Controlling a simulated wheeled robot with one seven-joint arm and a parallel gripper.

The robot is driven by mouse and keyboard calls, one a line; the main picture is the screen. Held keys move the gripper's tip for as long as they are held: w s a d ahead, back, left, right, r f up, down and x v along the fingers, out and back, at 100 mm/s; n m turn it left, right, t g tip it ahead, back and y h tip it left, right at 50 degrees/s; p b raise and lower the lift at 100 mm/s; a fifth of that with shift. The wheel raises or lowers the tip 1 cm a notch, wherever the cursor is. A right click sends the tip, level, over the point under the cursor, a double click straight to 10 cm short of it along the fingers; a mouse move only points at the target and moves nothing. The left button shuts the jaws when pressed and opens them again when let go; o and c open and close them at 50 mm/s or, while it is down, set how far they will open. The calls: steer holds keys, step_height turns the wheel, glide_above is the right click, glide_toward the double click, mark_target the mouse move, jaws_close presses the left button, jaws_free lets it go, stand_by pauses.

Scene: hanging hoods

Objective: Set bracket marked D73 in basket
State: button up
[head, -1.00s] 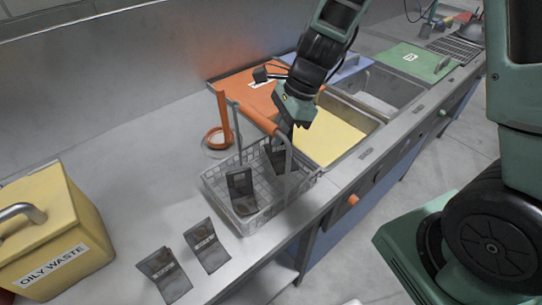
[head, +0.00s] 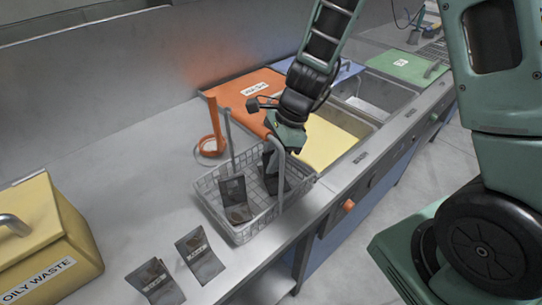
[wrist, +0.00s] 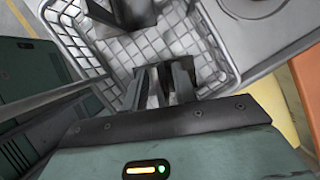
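The wire basket (head: 213,211) stands on the counter, its raised handle bar with an orange grip crossing over it. One dark bracket (head: 235,192) leans inside at the near left; it appears in the wrist view (wrist: 130,12) too. Another dark bracket (head: 270,172) is upright inside, right below my gripper (head: 283,150). In the wrist view the fingers (wrist: 162,88) reach down into the basket, with dark plate edges between or beside them; whether they grip this bracket is unclear. Two more brackets (head: 155,281) (head: 200,256) with white labels lie on the counter in front. No marking is legible.
A yellow oily waste bin (head: 50,240) stands at left. An orange upright post with a ring base (head: 213,140) is behind the basket. Orange (head: 235,92) and yellow (head: 325,142) boards and sinks lie beyond.

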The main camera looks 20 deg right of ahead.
steer(key=shift+r, duration=0.1)
steer(key=shift+r, duration=0.25)
steer(key=p+v, duration=0.2)
steer(key=v, duration=0.9)
steer(key=shift+d+r, duration=0.15)
steer(key=shift+r, duration=0.2)
